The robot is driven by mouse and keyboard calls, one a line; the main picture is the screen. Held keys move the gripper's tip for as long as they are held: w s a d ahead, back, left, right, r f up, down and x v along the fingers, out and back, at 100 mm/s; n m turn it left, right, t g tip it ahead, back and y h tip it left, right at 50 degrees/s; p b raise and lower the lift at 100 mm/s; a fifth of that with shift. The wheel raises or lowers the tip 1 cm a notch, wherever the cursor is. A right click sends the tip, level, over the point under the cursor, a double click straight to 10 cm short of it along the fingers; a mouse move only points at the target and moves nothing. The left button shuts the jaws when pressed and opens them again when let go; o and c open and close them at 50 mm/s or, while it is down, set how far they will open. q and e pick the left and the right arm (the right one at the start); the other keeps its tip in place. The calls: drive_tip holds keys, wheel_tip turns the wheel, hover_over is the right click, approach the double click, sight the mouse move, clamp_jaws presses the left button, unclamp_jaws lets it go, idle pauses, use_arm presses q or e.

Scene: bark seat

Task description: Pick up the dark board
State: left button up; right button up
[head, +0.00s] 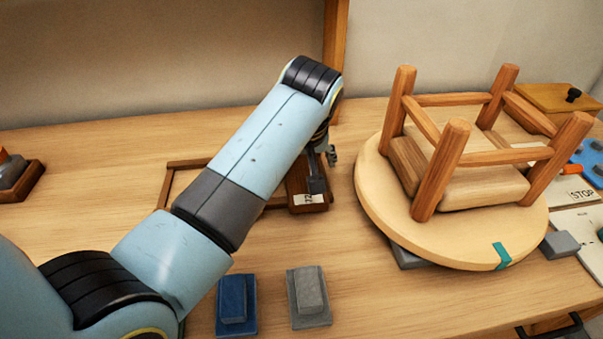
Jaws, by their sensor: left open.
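A dark brown board (309,208) with a small white label stands out at the right end of a wooden frame (178,165) on the table. My left arm passes over the frame and hides much of it and the board's far part. My left gripper (324,172) is small in view, pointing down at the board's right side. Its fingers are open and partly hidden behind my wrist. I cannot tell whether they touch the board. My right gripper is not in view.
A blue block (234,300) and a grey block (308,295) lie at the front. A marked white panel (581,195) is at far right. The table's left side is mostly clear.

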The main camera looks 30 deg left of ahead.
use_arm(q)
drive_tip(key=shift+s+d+r, duration=0.1)
drive_tip(key=shift+s, duration=0.05)
drive_tip(key=shift+c, duration=0.4)
drive_tip(key=c, duration=1.3)
